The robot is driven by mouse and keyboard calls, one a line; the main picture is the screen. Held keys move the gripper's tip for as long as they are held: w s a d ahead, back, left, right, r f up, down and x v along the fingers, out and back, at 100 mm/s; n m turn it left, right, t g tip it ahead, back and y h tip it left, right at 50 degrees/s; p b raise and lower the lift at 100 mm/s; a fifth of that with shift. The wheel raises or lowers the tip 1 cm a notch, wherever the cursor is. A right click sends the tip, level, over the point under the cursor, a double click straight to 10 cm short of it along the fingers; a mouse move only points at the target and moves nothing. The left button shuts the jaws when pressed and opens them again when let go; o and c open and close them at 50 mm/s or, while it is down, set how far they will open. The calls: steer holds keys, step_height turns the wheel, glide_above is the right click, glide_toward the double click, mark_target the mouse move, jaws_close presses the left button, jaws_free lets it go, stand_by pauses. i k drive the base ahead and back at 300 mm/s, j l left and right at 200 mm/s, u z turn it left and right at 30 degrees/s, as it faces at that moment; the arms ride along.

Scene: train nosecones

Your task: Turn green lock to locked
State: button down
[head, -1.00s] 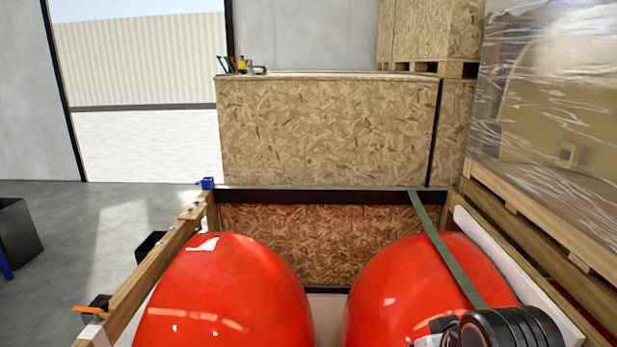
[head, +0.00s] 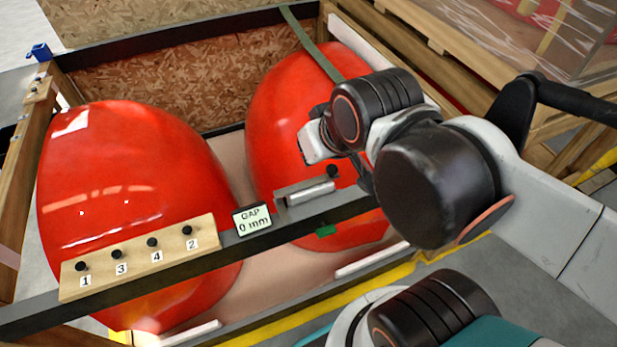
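A small green piece (head: 326,231), which may be the green lock, shows just under the dark crossbar in the head view. Its setting cannot be read. Above it on the bar sits a grey metal slide bolt (head: 308,192) with a black knob (head: 332,172). My arm's wrist joints hang over the right end of this bar. A dark part that may be my gripper (head: 365,177) shows just right of the knob, mostly hidden by the arm. I cannot tell whether it is open or touches anything.
Two red nosecones (head: 130,200) lie in a wooden crate, one under a green strap (head: 312,42). A wrapped pallet load (head: 530,40) stands right.

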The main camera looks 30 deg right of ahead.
mark_target(325, 230)
steer(key=k+j+u, duration=0.1)
steer(key=k, duration=0.45)
steer(key=k+j+u, duration=0.1)
steer(key=k, duration=0.4)
steer(key=k+j+u, duration=0.1)
steer(key=k, duration=0.45)
steer(key=k+j+u, duration=0.1)
steer(key=k+j, duration=0.2)
steer(key=k, duration=0.2)
